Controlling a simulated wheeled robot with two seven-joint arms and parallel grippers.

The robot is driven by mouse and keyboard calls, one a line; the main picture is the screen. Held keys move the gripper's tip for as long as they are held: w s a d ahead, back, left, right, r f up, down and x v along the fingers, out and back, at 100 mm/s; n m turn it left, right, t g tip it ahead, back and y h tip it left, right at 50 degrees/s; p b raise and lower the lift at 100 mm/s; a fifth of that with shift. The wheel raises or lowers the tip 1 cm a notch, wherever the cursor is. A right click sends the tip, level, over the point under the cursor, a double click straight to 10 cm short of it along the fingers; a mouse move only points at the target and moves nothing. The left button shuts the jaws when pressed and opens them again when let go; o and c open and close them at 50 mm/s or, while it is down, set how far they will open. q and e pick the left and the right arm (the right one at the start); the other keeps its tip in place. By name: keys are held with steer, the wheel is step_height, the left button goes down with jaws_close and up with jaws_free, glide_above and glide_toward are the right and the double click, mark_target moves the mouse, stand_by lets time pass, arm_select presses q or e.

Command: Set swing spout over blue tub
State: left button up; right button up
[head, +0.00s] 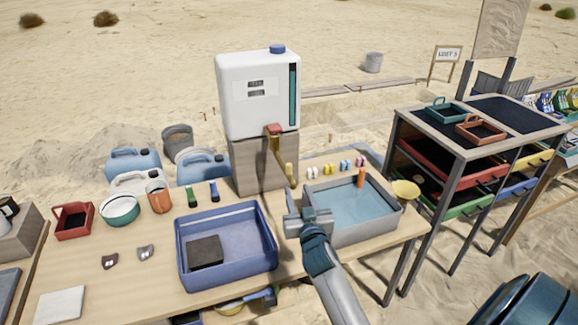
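A white water tank (258,95) stands on a grey block. From its red valve (274,129) a brass swing spout (279,158) slopes down to the right, its lower end near the left edge of the grey tub (378,228), which holds water. The blue tub (227,283) is to the left on the table, with a dark block (205,252) inside. My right gripper (292,203) is at the spout's lower end, between the two tubs. Whether its fingers touch or grip the spout is unclear. My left gripper is out of view.
Small coloured items (336,168) line the table behind the grey tub. An orange cup (159,197), green-white bowl (120,210) and red tray (74,221) stand left. A drawer rack (475,150) is at right.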

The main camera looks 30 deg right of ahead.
mark_target(290, 169)
steer(key=p+x, duration=0.2)
steer(key=x, duration=1.1)
steer(key=shift+w+d, duration=0.15)
steer(key=shift+w, duration=0.1)
steer(key=shift+c, duration=0.4)
jaws_close()
